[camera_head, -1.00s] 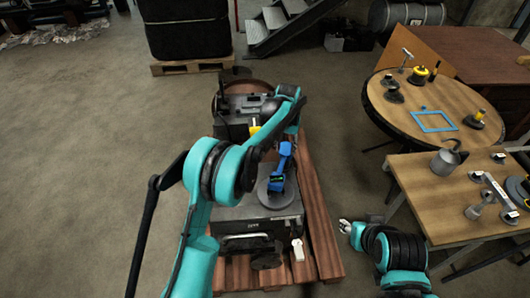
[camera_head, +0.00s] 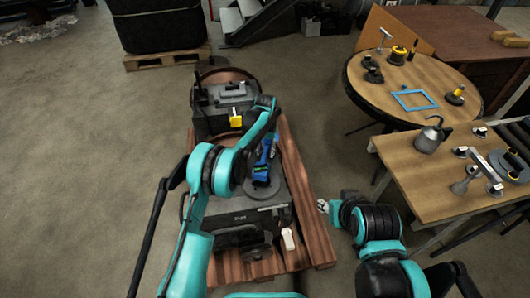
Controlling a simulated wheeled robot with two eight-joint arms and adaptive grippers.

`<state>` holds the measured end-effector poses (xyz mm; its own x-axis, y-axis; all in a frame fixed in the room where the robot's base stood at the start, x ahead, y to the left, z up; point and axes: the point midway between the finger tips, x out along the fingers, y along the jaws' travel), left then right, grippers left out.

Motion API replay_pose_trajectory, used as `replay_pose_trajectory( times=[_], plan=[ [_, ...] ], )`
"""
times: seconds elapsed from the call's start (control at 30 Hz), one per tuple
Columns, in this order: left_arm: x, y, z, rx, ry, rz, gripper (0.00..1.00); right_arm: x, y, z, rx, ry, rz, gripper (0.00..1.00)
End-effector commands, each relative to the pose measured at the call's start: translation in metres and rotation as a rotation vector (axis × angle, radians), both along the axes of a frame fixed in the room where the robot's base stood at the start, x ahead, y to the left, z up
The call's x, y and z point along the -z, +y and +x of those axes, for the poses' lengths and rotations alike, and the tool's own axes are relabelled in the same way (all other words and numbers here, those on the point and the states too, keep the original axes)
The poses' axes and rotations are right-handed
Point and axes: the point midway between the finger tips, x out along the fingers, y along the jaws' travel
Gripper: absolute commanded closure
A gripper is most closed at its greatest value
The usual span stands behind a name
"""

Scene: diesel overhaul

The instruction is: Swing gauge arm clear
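The gauge arm (camera_head: 263,172), blue with a dark part at its lower end, stands over a round grey plate (camera_head: 268,192) on top of the dark engine block (camera_head: 225,222). My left arm reaches over the block from the left. My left gripper (camera_head: 270,145) points down at the upper end of the gauge arm and overlaps it. The gripper's fingers are dark and partly hidden, so I cannot tell whether they grip. My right gripper (camera_head: 322,206) is right of the block, apart from it, with small pale fingers; their opening is too small to judge.
A yellow part (camera_head: 236,118) sits on the dark rear unit (camera_head: 222,95). Reddish wooden planks (camera_head: 302,205) lie beneath. At right, a round table (camera_head: 440,90) and a rectangular table (camera_head: 405,165) hold tools and an oil can (camera_head: 430,137). The floor at left is clear.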

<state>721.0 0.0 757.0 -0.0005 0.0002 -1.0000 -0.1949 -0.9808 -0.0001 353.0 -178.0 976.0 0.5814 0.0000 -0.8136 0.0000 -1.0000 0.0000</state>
Motion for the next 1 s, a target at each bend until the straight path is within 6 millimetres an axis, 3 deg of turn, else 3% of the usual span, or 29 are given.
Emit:
replay_pose_trajectory(
  times=[0.2,0.33,0.77,1.0],
  plan=[
    [0.000,0.000,0.000,0.000,0.000,0.000,0.65,-0.001,0.000,0.000,0.000,0.000,0.000,0.60],
    [0.000,0.000,0.000,0.000,0.000,0.000,0.99,-0.001,0.000,0.000,0.000,0.000,0.000,0.60],
    [-0.001,-0.003,-0.001,-0.034,0.000,0.000,1.00,-0.001,0.000,0.000,0.000,0.000,0.000,0.60],
    [-0.001,-0.014,-0.002,-0.165,0.000,0.000,1.00,-0.004,0.000,0.000,0.000,0.000,0.000,0.60]
  ],
)
